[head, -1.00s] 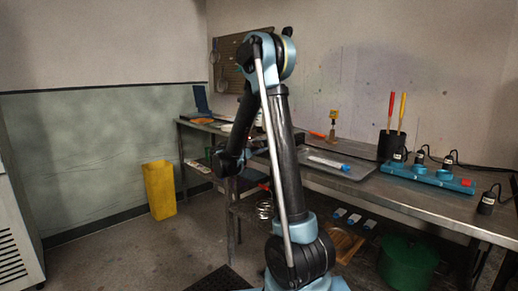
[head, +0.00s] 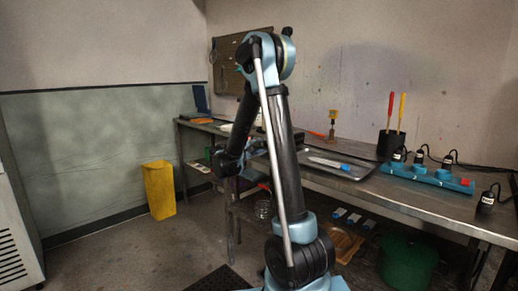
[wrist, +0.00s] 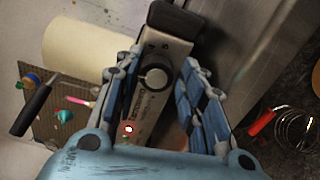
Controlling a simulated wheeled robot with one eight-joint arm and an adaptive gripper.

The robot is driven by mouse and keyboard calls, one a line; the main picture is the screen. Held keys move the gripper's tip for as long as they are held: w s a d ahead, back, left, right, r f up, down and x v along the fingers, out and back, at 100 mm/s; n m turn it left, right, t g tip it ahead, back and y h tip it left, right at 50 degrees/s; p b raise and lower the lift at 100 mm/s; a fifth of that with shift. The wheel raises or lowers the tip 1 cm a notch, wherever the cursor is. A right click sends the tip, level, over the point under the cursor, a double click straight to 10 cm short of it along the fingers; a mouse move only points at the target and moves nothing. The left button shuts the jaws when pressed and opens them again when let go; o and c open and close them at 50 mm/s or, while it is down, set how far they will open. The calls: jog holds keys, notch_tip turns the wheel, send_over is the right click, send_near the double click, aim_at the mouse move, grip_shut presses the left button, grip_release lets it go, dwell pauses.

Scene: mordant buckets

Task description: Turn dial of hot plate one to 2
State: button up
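In the wrist view a narrow metal control panel, which looks like that of a hot plate (wrist: 172,48), runs between my fingers. My gripper (wrist: 162,60) is open, with one blue-grey finger on each side of the dial. The dial lies nearer the left finger; I cannot tell whether either finger touches it. The number the dial points to is too small to read. In the head view my arm hides the dial and the gripper's fingers.
A metal bench (head: 408,197) runs along the wall. It holds a tray (head: 352,173), a black pot with red and yellow handles (head: 390,145) and a blue power strip (head: 428,176). A yellow bin (head: 159,190) stands on the floor. A wire basket (wrist: 295,128) shows at right.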

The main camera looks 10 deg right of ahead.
jog(key=shift+o, duration=0.2)
jog(key=shift+s+a, duration=0.1)
jog(key=shift+a, duration=0.2)
jog(key=v, duration=1.1)
jog(key=shift+s+a, duration=0.1)
jog(key=shift+c, duration=1.4)
jog(key=s+a+m, duration=0.3)
jog(key=a+m, duration=0.2)
jog(key=m, duration=0.6)
jog(key=x, duration=1.7)
jog(key=shift+d, duration=0.2)
jog(key=shift+c, duration=0.5)
